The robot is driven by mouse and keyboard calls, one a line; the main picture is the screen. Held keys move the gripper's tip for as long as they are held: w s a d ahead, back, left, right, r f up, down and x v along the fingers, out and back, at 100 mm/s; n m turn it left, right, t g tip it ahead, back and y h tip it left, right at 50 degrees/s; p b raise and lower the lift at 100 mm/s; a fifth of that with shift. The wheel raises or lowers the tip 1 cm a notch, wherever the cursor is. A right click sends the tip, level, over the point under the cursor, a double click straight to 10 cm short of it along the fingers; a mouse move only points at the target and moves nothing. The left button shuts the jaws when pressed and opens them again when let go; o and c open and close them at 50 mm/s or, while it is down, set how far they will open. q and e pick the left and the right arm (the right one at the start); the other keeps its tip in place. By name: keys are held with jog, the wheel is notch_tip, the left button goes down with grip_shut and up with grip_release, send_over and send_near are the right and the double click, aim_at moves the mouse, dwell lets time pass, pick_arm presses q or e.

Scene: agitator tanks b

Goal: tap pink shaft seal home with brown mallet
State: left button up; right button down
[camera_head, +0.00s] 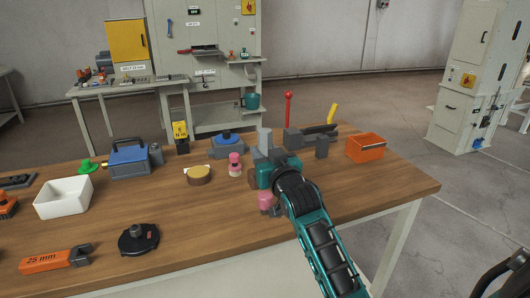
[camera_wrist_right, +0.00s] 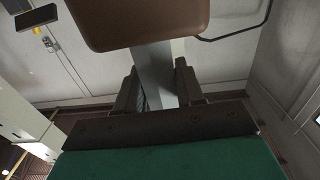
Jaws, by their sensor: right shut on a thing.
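My right gripper (camera_head: 264,160) is above the right part of the wooden table. It is shut on the grey handle (camera_wrist_right: 160,75) of the brown mallet. The mallet's brown head (camera_wrist_right: 140,22) fills the top of the right wrist view, beyond the fingers. A pink piece (camera_head: 265,200) shows just below the gripper, partly covered. A pink and white item (camera_head: 235,164) stands left of the gripper. I cannot tell which is the shaft seal.
On the table (camera_head: 185,225) are a white bin (camera_head: 63,199), a blue toolbox (camera_head: 130,161), a brown-topped round piece (camera_head: 197,176), a black flanged part (camera_head: 139,239) and an orange tool (camera_head: 52,261). An orange bin (camera_head: 365,149) stands at right. The front middle is clear.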

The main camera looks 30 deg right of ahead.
jog(key=shift+r, duration=0.2)
jog(key=shift+f, duration=0.1)
notch_tip(320, 180, down, 4)
jog(key=shift+f+b, duration=0.25)
jog(key=shift+b, duration=0.95)
jog(key=shift+s, duration=0.1)
jog(key=shift+r+p, duration=0.4)
jog(key=shift+p, duration=0.35)
notch_tip(320, 180, up, 3)
jog(key=p, duration=0.3)
